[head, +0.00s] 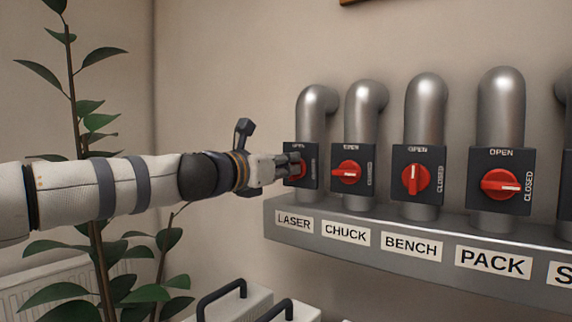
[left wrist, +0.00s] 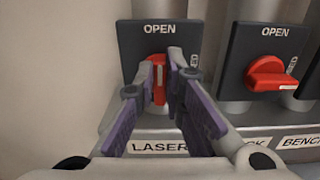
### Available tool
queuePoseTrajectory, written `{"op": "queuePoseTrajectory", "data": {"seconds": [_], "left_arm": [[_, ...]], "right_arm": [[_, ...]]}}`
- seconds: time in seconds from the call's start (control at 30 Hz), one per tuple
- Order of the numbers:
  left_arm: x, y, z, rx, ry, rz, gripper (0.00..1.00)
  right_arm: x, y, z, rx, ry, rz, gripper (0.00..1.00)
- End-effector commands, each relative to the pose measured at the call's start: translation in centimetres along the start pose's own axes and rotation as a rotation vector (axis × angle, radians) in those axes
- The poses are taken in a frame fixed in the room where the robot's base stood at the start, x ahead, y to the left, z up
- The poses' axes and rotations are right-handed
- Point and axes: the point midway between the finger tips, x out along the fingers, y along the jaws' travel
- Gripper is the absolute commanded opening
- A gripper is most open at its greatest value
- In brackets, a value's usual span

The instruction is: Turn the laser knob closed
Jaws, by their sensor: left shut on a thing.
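The laser knob (left wrist: 159,80) is a red rotary handle on a dark square plate marked OPEN at the top, above the LASER label. In the left wrist view its handle stands about upright, with its pale line pointing up toward OPEN. My left gripper (left wrist: 164,72) is shut on it, with one finger on each side. In the head view my left gripper (head: 291,168) reaches in from the left and covers part of the laser knob (head: 303,171). The word at the plate's right is partly hidden by a finger. My right gripper is not in view.
The chuck knob (head: 346,173), bench knob (head: 416,179) and pack knob (head: 500,184) sit in a row to the right on grey pipes above a labelled ledge (head: 390,259). A plant (head: 95,138) stands at the left. Black-handled boxes (head: 232,303) stand below.

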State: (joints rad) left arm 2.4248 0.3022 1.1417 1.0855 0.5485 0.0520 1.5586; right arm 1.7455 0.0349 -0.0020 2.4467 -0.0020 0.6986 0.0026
Motion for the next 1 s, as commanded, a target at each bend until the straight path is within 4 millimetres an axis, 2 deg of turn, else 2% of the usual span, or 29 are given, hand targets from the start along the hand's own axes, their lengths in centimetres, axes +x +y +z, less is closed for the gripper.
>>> {"op": "queuePoseTrajectory", "data": {"seconds": [0.37, 1.0], "left_arm": [[-0.01, -0.18, 0.00, 0.124, 0.000, -0.001, 0.00], [0.02, -0.82, -0.40, 0.714, 0.001, -0.001, 0.00]], "right_arm": [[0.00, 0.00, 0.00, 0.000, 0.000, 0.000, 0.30], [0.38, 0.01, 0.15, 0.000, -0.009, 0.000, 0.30]]}}
